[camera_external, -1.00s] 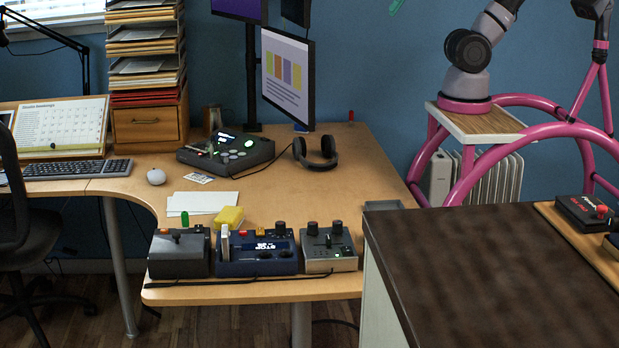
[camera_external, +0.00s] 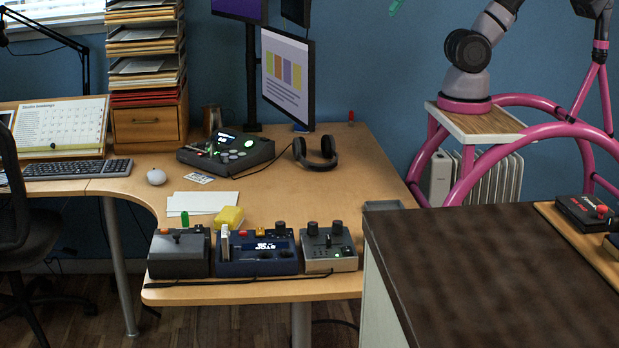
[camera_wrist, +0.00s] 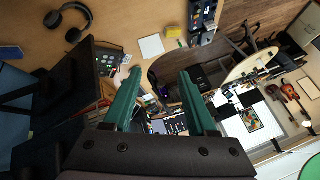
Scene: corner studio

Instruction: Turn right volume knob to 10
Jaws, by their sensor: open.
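A grey control box (camera_external: 345,264) stands at the right of a row of devices on the desk's near edge. Knob markings are too small to read, and no label shows which is the right volume knob. My gripper (camera_wrist: 160,75) is open and empty in the wrist view, with two teal fingers. Only a teal tip (camera_external: 396,5) shows at the external view's top edge, far above the desk.
A dark joystick box (camera_external: 178,262) and a yellow block (camera_external: 229,217) are near the boxes. Headphones (camera_external: 315,152), a green-lit console (camera_external: 227,152) and a monitor (camera_external: 287,80) stand behind. A dark-topped cabinet (camera_external: 480,270) is at right. Bare desk lies between headphones and boxes.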

